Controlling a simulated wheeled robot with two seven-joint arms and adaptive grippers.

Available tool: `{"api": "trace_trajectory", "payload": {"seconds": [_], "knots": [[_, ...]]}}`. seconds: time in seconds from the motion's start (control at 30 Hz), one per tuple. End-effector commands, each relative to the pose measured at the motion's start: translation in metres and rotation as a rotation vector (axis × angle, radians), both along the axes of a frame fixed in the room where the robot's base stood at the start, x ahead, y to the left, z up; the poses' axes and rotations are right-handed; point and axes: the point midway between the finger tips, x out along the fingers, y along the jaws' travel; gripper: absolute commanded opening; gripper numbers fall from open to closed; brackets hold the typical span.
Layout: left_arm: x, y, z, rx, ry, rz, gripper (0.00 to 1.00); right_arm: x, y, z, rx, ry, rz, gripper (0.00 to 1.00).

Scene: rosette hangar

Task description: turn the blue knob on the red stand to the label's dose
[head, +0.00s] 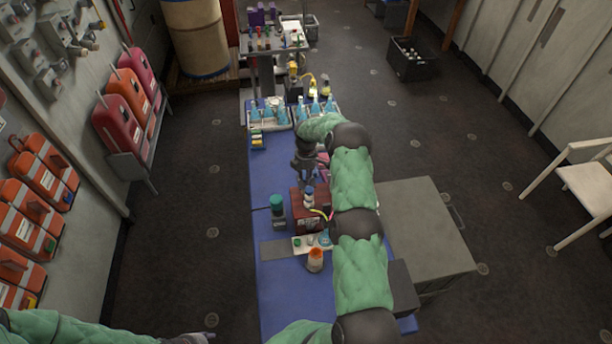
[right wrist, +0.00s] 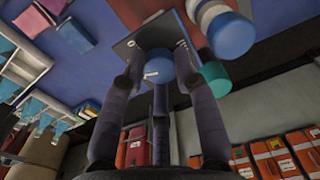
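The red stand (head: 303,222) is on the blue bench, left of my right forearm. In the right wrist view, its red-brown body (right wrist: 138,12) is at the top, with a dark plate (right wrist: 127,48) in front. In the head view my right gripper (head: 306,172) hides the knob. My left gripper (head: 197,338) is barely in view at the bottom edge.
Close to the stand are a white and blue capped container (right wrist: 226,30), a teal-capped bottle (head: 278,210) and an orange-capped bottle (head: 315,260). Trays with blue flasks (head: 270,112) stand farther back. The front of the blue bench (head: 290,290) is clear.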

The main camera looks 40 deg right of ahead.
Motion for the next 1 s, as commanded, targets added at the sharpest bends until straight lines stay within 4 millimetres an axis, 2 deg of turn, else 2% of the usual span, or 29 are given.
{"api": "trace_trajectory", "payload": {"seconds": [0.37, 0.57, 1.0], "knots": [[0.000, 0.000, -0.009, 0.000, 0.000, 0.000, 0.40, 0.001, 0.002, -0.002, 0.002, -0.001, -0.039, 0.00], [0.000, 0.000, -0.029, 0.000, 0.000, 0.000, 0.40, 0.002, 0.002, -0.005, 0.003, -0.002, -0.148, 0.00], [0.000, 0.000, -0.071, 0.000, 0.000, 0.000, 0.40, 0.002, 0.002, -0.004, 0.004, -0.001, -0.495, 0.00]]}}
